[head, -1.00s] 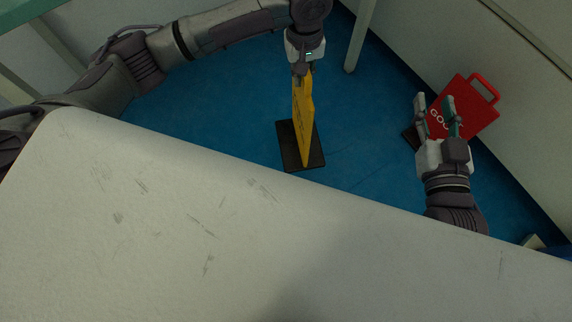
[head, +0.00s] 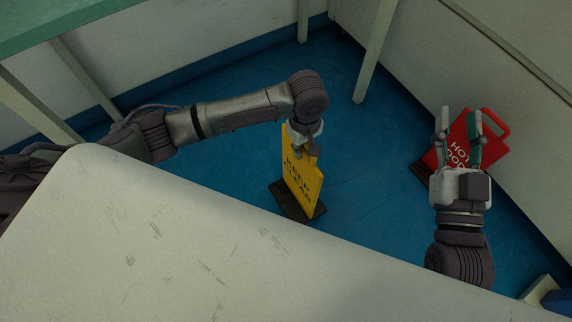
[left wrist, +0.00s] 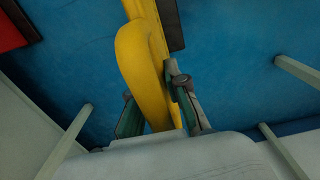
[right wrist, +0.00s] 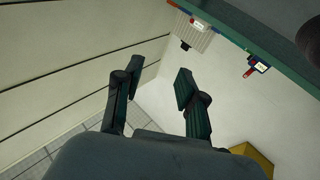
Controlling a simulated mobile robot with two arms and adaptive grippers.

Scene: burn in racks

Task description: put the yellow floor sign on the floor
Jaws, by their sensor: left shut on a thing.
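The yellow floor sign (head: 303,182) is upright on a dark base (head: 289,202) over the blue floor (head: 352,182) in the head view. I cannot tell whether the base touches the floor. My left gripper (head: 308,150) is shut on the top of the sign. The left wrist view shows the yellow sign (left wrist: 140,62) between the fingers (left wrist: 160,108), with part of its dark base behind. My right gripper (head: 460,122) is open and empty, in front of the red sign in the head view. The right wrist view shows its fingers (right wrist: 158,98) apart with nothing between them.
A red sign (head: 461,145) with a handle and dark base stands at the right near a pale wall. A large white scuffed surface (head: 150,235) fills the foreground. Pale legs (head: 375,52) stand at the back. Blue floor around the yellow sign is clear.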

